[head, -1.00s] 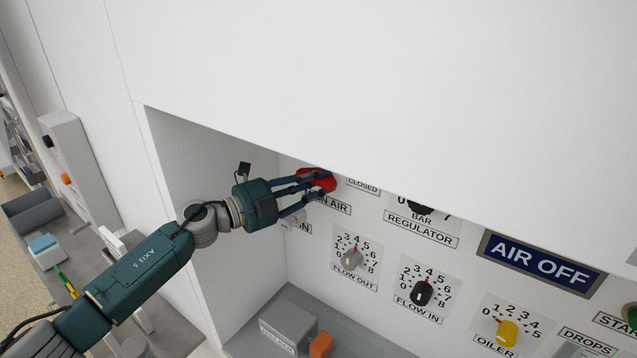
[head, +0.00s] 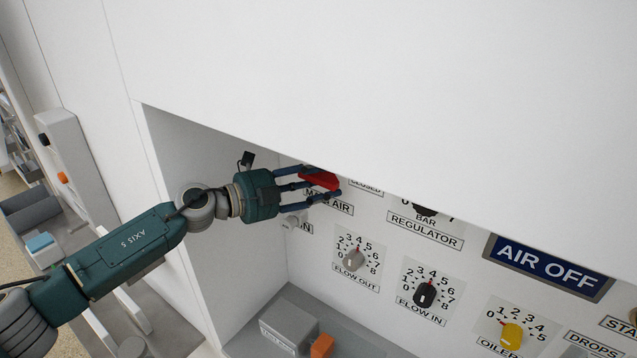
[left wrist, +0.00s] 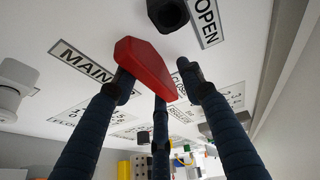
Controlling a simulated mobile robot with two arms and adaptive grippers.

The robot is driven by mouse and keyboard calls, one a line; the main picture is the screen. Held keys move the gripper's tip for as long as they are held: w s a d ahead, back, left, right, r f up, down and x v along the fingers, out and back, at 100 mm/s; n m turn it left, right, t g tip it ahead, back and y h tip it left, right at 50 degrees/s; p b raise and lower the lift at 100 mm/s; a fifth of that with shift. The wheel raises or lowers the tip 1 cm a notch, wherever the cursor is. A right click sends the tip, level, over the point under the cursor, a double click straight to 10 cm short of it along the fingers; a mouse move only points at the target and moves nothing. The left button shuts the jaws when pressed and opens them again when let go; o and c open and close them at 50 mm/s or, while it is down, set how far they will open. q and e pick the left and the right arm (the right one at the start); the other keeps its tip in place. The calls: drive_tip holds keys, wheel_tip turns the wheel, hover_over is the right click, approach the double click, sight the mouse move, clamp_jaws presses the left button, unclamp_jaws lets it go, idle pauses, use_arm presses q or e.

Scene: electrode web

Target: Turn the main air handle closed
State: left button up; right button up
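The red main air handle (head: 318,180) sits on the white panel, above the MAIN AIR label (head: 338,207) and beside the partly covered CLOSED label (head: 366,187). It lies slanted, its right end lower. My left gripper (head: 318,184) has its three fingers spread around it. In the left wrist view the handle (left wrist: 146,66) is in front of the fingers; the left and middle fingertips overlap its edge, while the right fingertip stands a little apart. Contact is hard to judge. An OPEN label (left wrist: 206,20) shows beside a black part. My right gripper is not in view.
The panel is in a recess under a white overhanging wall (head: 400,80). The flow out knob (head: 354,260), flow in knob (head: 425,294), yellow oiler knob (head: 511,335) and AIR OFF sign (head: 543,267) are to the right. A grey box (head: 289,328) stands on the ledge below.

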use_arm(q)
drive_tip(key=shift+t+h, duration=0.4)
drive_tip(key=shift+t, duration=0.2)
drive_tip(key=r, duration=0.6)
drive_tip(key=w+r, duration=0.1)
drive_tip(key=r, duration=0.3)
drive_tip(key=shift+a, duration=0.2)
drive_tip(key=shift+g+y, duration=0.4)
drive_tip(key=shift+g, duration=0.2)
drive_tip(key=f, duration=0.2)
drive_tip(key=s+f, duration=0.1)
drive_tip(key=f, duration=0.2)
drive_tip(key=d+f, duration=0.1)
drive_tip(key=f, duration=0.2)
drive_tip(key=shift+s+d+f, duration=0.1)
drive_tip(key=shift+s, duration=0.25)
drive_tip(key=shift+s+a+f, duration=0.1)
drive_tip(key=shift+s+a, duration=0.2)
drive_tip(key=shift+s, duration=0.05)
drive_tip(key=shift+s+a+p, duration=0.25)
drive_tip(key=shift+a+p, duration=0.1)
drive_tip(key=shift+a, duration=0.1)
approach(320, 176)
drive_tip(key=shift+s, duration=1.85)
drive_tip(key=shift+s+f, duration=0.1)
drive_tip(key=shift+f, duration=0.3)
drive_tip(key=shift+a, duration=0.15)
